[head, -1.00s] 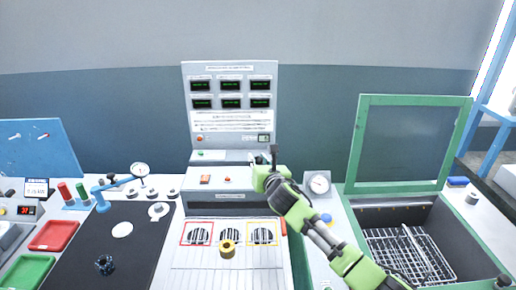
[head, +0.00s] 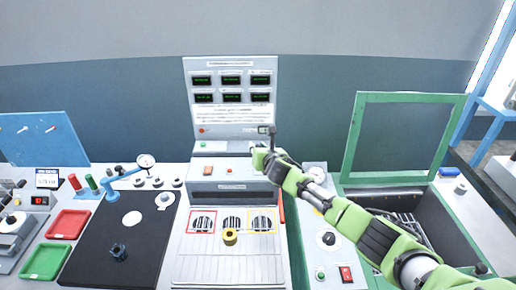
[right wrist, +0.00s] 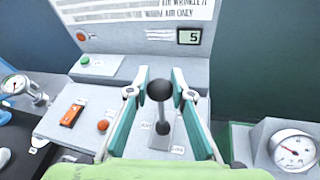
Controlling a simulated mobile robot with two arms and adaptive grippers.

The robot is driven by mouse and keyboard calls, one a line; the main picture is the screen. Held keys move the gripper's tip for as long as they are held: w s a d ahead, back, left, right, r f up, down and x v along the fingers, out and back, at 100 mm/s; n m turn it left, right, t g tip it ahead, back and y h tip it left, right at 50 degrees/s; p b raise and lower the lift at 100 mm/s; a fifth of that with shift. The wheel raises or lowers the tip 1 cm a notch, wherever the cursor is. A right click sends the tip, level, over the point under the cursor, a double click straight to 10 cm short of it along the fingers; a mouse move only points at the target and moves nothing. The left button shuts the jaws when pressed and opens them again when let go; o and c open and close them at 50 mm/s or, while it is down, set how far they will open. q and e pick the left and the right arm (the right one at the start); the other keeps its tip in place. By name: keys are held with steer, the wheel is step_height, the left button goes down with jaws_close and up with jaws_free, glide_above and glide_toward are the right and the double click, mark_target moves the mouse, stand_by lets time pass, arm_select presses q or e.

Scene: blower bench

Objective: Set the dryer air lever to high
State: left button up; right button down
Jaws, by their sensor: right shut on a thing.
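The dryer air lever (right wrist: 162,108), a grey stalk with a black ball knob, stands on the light grey console in the right wrist view. My right gripper (right wrist: 157,95) has its two teal fingers on either side of the lever and is shut on it. Small labels lie beside the lever's base, too small to read surely. In the head view the right gripper (head: 263,156) is at the console's right side, hiding the lever's base. The left gripper is not in view.
The upright display panel (head: 232,115) stands behind the lever; its small screen (right wrist: 189,37) reads 5. An orange switch (right wrist: 72,114) and a red button (right wrist: 103,126) are left of the gripper. A dial gauge (right wrist: 292,149) stands at right. A green-framed open bin (head: 350,200) lies further right.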

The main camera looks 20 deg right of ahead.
steer(key=shift+w+d, duration=0.2)
stand_by(0.4)
steer(key=c, duration=1.9)
jaws_free()
steer(key=shift+o, duration=0.7)
steer(key=shift+w+f, duration=0.15)
steer(key=v, duration=1.2)
